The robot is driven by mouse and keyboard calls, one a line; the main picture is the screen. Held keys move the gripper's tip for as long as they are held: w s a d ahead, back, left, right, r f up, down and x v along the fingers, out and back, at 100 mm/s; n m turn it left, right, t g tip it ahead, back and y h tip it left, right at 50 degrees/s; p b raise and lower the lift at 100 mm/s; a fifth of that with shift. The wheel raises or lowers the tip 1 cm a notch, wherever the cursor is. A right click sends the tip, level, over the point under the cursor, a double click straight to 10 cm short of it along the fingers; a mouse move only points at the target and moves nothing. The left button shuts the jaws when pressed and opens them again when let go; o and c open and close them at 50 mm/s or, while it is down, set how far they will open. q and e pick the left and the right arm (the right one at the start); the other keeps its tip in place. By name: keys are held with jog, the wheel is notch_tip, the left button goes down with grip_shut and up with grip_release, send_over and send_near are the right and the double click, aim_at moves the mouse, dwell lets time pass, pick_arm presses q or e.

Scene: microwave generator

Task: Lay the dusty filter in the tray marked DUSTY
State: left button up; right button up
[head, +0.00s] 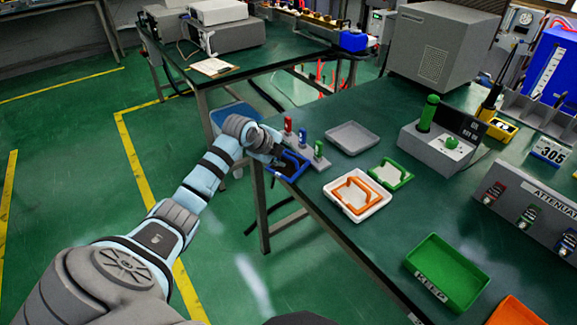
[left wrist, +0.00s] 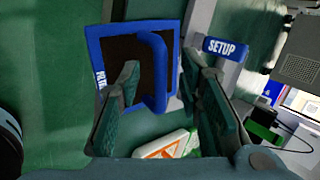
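A blue-framed filter (left wrist: 112,45) with a dark brown face and a raised blue handle (left wrist: 158,75) fills the middle of the left wrist view. In the head view it (head: 289,165) lies at the left edge of the green table, partly hidden by my gripper. My left gripper (left wrist: 170,100) is open above it, with the handle showing between the spread fingers; I cannot tell whether they touch it. An orange-framed filter (head: 347,189) lies in a white tray (head: 381,199), and a green-framed filter (head: 403,180) lies beside it. No DUSTY marking is readable. My right gripper is not seen.
A stand with small red, blue and green posts (head: 302,138) is close beside my left gripper. An empty grey tray (head: 352,137) lies behind. A green tray marked KEEP (head: 452,270) and an orange tray (head: 515,312) are at the front right. A SETUP label (left wrist: 224,48) shows in the left wrist view.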

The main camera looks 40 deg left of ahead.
pick_arm(q)
jog(key=shift+s+r, duration=0.1)
grip_shut()
